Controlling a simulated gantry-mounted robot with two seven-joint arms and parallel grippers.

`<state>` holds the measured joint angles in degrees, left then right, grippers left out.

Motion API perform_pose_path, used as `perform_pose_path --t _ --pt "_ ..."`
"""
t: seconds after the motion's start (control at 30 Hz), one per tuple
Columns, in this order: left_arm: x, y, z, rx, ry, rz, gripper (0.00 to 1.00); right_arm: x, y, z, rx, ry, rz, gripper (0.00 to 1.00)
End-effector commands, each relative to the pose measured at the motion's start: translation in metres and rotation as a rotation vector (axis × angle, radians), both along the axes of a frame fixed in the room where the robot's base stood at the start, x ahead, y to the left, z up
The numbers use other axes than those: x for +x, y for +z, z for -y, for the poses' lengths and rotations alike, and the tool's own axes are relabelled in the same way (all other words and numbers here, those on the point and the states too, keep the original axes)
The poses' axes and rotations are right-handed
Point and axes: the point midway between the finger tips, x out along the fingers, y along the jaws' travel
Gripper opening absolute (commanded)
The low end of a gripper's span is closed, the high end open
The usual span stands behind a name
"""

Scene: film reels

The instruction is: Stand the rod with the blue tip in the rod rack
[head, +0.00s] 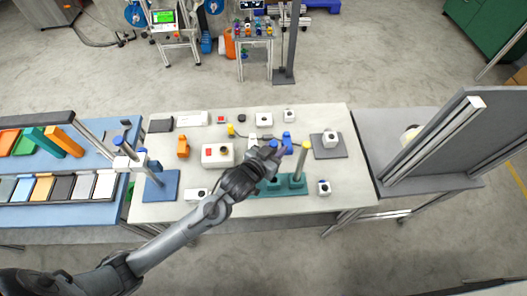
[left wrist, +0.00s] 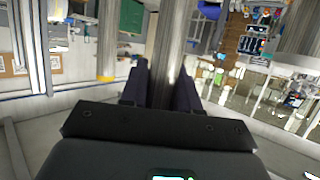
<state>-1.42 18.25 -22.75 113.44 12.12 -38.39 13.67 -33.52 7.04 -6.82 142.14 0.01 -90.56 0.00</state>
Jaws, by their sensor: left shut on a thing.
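The green rod rack (head: 262,190) stands near the front edge of the white table. A pale rod with a yellow tip (head: 301,162) stands upright in its right part; its yellow tip also shows in the left wrist view (left wrist: 106,78). My left gripper (head: 280,152) is over the rack, left of that rod. In the left wrist view its dark fingers (left wrist: 160,92) are shut on a grey rod (left wrist: 162,45). A small blue spot (head: 273,143) beside the fingers looks like this rod's tip. The gripper hides the rod's lower end and part of the rack. My right gripper is out of view.
A white box with a red button (head: 217,155), an orange part (head: 183,147) and a blue part (head: 288,141) are nearby on the table. A grey plate with a white device (head: 330,140) lies right. A blue stand (head: 162,186) is at the left.

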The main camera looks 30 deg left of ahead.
Motion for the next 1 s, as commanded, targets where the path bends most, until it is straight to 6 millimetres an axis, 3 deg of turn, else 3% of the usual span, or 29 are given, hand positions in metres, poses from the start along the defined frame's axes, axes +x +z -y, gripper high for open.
perform_pose_path --t 0.27,0.57,0.87,1.0 --pt "0.013 -0.006 0.006 0.000 -0.026 0.001 0.00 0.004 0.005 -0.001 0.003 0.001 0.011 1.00" --pt "0.012 -0.026 0.006 0.000 -0.026 0.002 0.00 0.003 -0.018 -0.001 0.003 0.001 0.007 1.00" --pt "0.012 -0.057 0.006 0.000 -0.025 0.002 0.00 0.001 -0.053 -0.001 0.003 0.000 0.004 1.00" --pt "0.012 -0.070 0.006 0.000 -0.024 0.000 0.00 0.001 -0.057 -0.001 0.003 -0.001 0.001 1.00"
